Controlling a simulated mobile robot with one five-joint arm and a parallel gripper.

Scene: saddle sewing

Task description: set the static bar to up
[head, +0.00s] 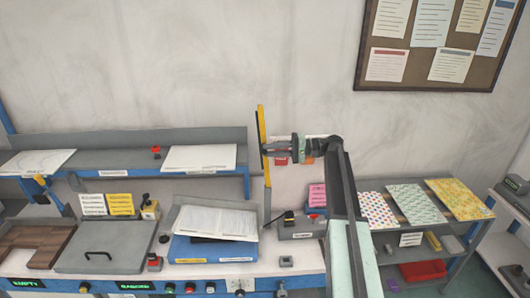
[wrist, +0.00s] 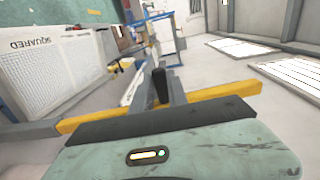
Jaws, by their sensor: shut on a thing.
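The static bar (head: 262,128) is a long yellow strip, seen nearly edge-on and almost upright in the head view, above a thin grey post (head: 267,205) at the bench. In the wrist view the yellow bar (wrist: 225,91) runs across the picture, partly hidden by my gripper's dark front edge. My gripper (head: 272,150) reaches in from the right at the bar's middle height and is shut on it. In the wrist view the dark fingers (wrist: 161,85) are close together; the exact contact is hard to see.
A raised shelf (head: 120,158) with paper sheets stands left of the bar. Below it, the bench holds a grey lidded press (head: 105,247) and a paper stack on a blue base (head: 215,248). A side rack (head: 420,225) with patterned sheets stands right.

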